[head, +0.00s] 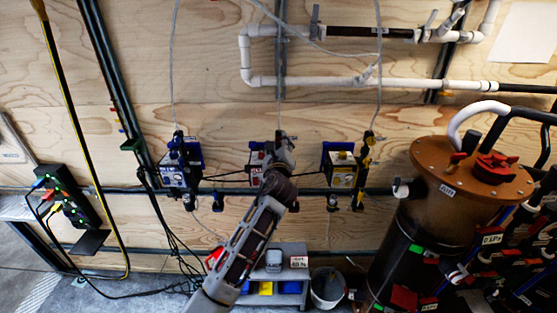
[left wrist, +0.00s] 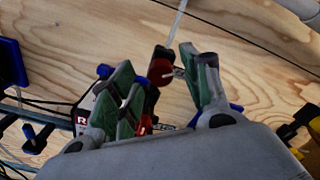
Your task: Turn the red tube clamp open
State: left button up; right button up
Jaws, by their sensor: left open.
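The red tube clamp (left wrist: 160,70) shows in the left wrist view between the two fingers of my left gripper (left wrist: 155,66). It has a round red knob on a dark body, with a pale tube running up from it. The green-padded fingers are open, one on each side of the clamp, with a visible gap to the right finger. Whether the left finger touches it I cannot tell. In the head view my left gripper (head: 283,148) covers the middle pump unit (head: 255,172) and hides the clamp. My right gripper is not in view.
A blue-framed unit (head: 180,168) hangs to the left and a yellow-marked unit (head: 342,170) to the right on the plywood wall. A brown-lidded tank (head: 470,172) stands at right. A small shelf (head: 290,287) and a bucket (head: 327,289) are below.

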pick_arm(q)
jog(key=s, duration=1.1)
jog(key=shift+s, duration=0.2)
dwell(0.4)
